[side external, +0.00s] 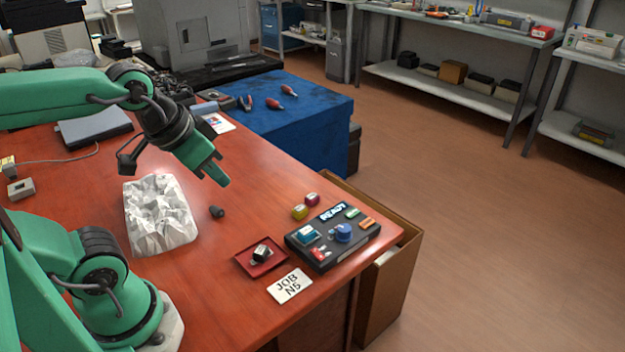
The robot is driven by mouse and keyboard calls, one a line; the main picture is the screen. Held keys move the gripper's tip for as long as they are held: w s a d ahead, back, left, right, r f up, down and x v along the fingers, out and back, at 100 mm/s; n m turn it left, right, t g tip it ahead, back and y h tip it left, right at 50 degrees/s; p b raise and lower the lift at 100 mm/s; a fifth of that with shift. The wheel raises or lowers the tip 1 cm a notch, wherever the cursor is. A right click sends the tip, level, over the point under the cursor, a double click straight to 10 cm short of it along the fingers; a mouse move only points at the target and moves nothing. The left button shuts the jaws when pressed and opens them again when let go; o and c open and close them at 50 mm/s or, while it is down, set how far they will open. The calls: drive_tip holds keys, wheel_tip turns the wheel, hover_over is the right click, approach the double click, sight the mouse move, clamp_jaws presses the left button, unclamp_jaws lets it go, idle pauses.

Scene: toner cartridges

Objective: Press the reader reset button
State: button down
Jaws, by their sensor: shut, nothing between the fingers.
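The black reader box (330,258) sits near the table's right edge, with a lit display (333,212) reading "READY". Its top carries a teal block (306,235), a round blue part (343,233), a green part (352,212), an orange part (367,223) and a red-and-white part (320,253). I cannot tell from any label which is the reset button. My gripper (222,182) is shut and empty. It hangs above the table, left of and farther back than the reader, touching nothing.
A yellow piece (300,212) and a magenta piece (312,199) stand behind the reader. A red tray (245,262) holds a dark piece with a white face (262,253). A "JOB N5" card (290,286), dark cylinder (217,212) and crumpled white sheet (160,215) lie nearby.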

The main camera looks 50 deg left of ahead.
drive_tip(key=shift+w+r, duration=0.1)
idle(0.3)
drive_tip(key=g, duration=0.6)
hover_over(367, 222)
wheel_tip(367, 222, down, 7)
idle(0.5)
idle(0.3)
wheel_tip(367, 222, down, 14)
drive_tip(key=shift+f, duration=0.1)
idle(0.7)
